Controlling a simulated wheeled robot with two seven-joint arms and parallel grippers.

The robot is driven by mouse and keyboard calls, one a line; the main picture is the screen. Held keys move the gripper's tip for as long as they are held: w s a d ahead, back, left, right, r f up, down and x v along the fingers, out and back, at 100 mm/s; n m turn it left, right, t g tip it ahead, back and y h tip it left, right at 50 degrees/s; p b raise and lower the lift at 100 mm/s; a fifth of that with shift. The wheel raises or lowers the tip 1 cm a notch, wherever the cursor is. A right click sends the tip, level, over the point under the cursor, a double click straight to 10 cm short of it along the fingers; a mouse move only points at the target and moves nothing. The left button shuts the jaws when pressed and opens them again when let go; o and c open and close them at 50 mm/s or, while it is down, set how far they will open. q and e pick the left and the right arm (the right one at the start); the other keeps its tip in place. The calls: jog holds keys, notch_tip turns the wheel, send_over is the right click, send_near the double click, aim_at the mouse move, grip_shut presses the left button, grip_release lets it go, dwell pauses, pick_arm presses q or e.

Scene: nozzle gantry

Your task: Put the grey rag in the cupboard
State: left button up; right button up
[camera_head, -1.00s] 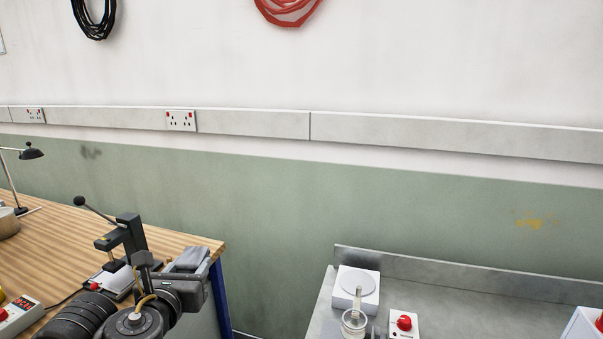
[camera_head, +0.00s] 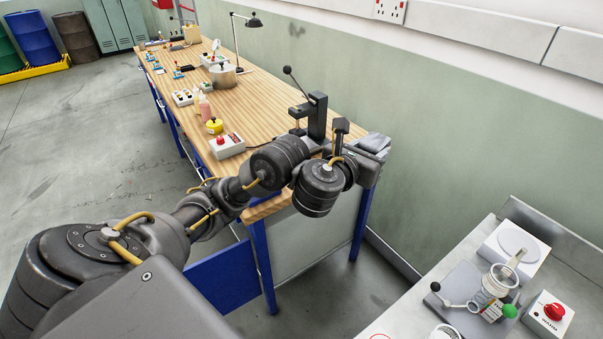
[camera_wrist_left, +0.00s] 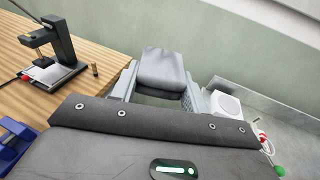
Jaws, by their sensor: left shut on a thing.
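The grey rag (camera_wrist_left: 163,70) is a folded, soft grey pad between the two fingers of my left gripper (camera_wrist_left: 160,95) in the left wrist view. In the head view the rag (camera_head: 375,142) shows as a small grey patch at the tip of my left gripper (camera_head: 370,158), by the near right corner of the wooden bench. My left gripper is shut on the rag. My right gripper is not in view. No cupboard is clearly identifiable; grey-green lockers (camera_head: 120,22) stand at the far left back.
The wooden bench (camera_head: 270,85) carries a small press (camera_head: 316,115), a red-button box (camera_head: 227,146), a pot (camera_head: 222,76) and a lamp. A metal bench (camera_head: 400,322) with a white scale (camera_head: 513,250) and a red-knob box (camera_head: 550,312) is at right. Open floor lies left.

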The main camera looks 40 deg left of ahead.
pick_arm(q)
jog(key=shift+w+f, duration=0.25)
jog(key=shift+w, duration=0.05)
jog(key=w+a+f+n+g+y+p, duration=0.1)
jog(key=w+a+f+n+y+p, duration=0.3)
jog(key=a+f+y, duration=0.45)
jog(key=s+a+f+n+g+y, duration=0.3)
jog(key=a+f+n+g, duration=0.1)
jog(key=a, duration=0.6)
jog(key=s+a+f+n+g+y, duration=0.3)
jog(key=a+f+n+g+y, duration=0.1)
jog(key=a, duration=0.6)
jog(key=f+n+g, duration=0.1)
jog(key=n+g, duration=0.1)
jog(key=shift+s+a+f+n+p, duration=0.25)
jog(key=shift+s+a+n+p, duration=0.05)
jog(key=shift+s+n, duration=0.1)
